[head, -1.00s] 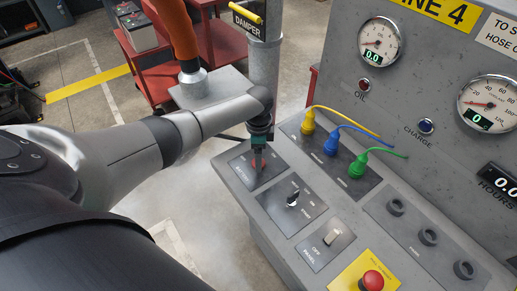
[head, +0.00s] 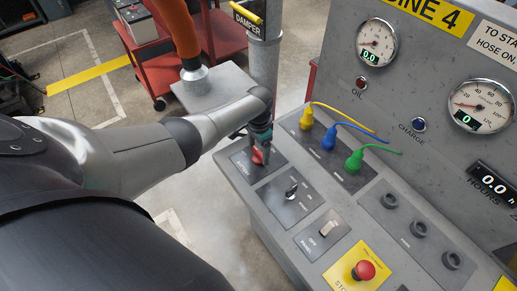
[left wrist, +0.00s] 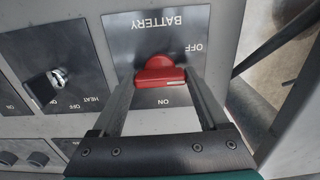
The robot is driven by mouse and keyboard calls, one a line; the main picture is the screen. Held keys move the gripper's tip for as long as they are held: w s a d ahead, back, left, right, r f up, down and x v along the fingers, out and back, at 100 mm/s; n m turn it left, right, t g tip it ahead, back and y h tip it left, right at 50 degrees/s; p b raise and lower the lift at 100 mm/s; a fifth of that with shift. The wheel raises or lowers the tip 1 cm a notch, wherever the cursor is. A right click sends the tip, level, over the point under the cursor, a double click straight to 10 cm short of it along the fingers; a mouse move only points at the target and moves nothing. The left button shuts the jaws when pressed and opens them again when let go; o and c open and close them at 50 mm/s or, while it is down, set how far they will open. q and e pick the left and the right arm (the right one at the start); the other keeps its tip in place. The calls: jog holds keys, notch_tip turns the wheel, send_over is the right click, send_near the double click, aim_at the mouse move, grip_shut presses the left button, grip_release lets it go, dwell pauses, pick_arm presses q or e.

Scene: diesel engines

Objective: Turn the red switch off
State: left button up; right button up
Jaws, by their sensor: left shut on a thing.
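The red switch (head: 258,156) sits on the BATTERY plate (head: 240,163) at the far left end of the grey console. In the left wrist view the red switch (left wrist: 160,73) lies between the words OFF and ON, with its handle roughly level across the picture. My left gripper (head: 259,146) reaches down over it from above. In the left wrist view its two fingers (left wrist: 160,88) stand on either side of the handle, shut on it. The fingers hide part of the plate. My right gripper is out of view.
A HEAT key switch (head: 291,190), a PANEL rocker (head: 327,229) and a red stop button (head: 364,270) sit along the console. Yellow, blue and green plugs with cables (head: 332,137) stand just right of the gripper. A post (head: 264,70) rises behind it.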

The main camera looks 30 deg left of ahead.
aim_at(259, 151)
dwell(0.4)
pick_arm(q)
jog(key=o, duration=1.2)
jog(key=shift+o, duration=0.2)
jog(key=shift+r, duration=0.55)
notch_tip(259, 151, up, 14)
jog(key=p, duration=0.2)
jog(key=shift+p, duration=0.4)
